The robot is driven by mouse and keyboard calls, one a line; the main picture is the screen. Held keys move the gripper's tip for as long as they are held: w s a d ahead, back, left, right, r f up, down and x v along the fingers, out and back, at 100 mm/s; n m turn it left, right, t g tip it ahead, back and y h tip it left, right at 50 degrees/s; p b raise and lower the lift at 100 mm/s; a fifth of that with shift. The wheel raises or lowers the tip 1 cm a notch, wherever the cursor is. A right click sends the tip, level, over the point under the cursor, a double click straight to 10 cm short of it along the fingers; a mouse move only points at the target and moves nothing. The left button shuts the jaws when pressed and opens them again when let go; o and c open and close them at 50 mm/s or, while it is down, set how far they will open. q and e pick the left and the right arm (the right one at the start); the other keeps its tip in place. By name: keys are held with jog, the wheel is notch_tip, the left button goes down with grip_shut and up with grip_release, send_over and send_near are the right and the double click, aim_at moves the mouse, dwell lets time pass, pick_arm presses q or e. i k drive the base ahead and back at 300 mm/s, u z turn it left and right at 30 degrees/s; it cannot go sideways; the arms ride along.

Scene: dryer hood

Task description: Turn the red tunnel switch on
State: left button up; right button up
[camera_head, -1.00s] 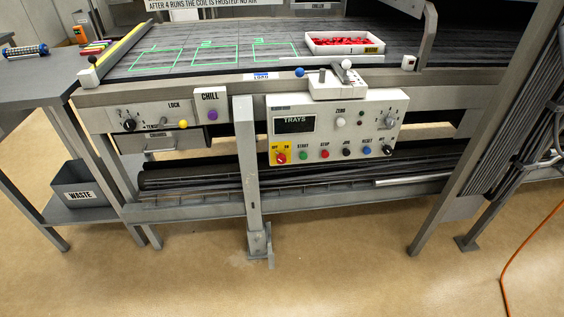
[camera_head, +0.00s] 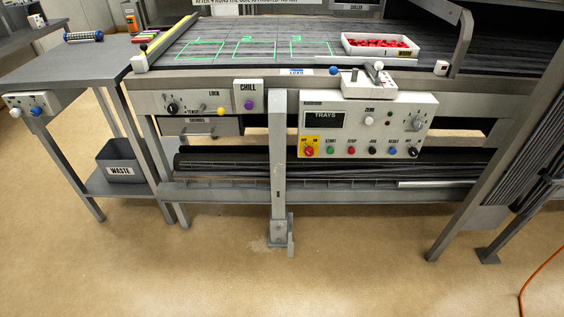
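The red switch (camera_head: 309,152) is a red knob on a yellow plate marked OFF and ON, at the lower left of the white control panel (camera_head: 345,112). The panel is mounted on the front of the grey conveyor frame. The knob is too small for me to tell which way it points. Above it is the dark TRAYS display (camera_head: 324,120), and to its right is a row of coloured buttons. Neither of my grippers is in the head view.
A grey post (camera_head: 278,160) stands left of the panel. A white tray of red pieces (camera_head: 380,46) sits on the belt. A WASTE bin (camera_head: 125,160) stands on the left table's lower shelf. The floor in front (camera_head: 350,265) is clear; an orange cable (camera_head: 540,280) lies at right.

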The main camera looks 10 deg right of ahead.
aim_at(308, 150)
jog(key=z, duration=1.1)
jog(key=k, duration=0.15)
jog(key=u, duration=2.3)
jog(key=i, duration=1.05)
jog(key=z, duration=1.1)
jog(key=i, duration=0.6)
jog(key=z, duration=0.6)
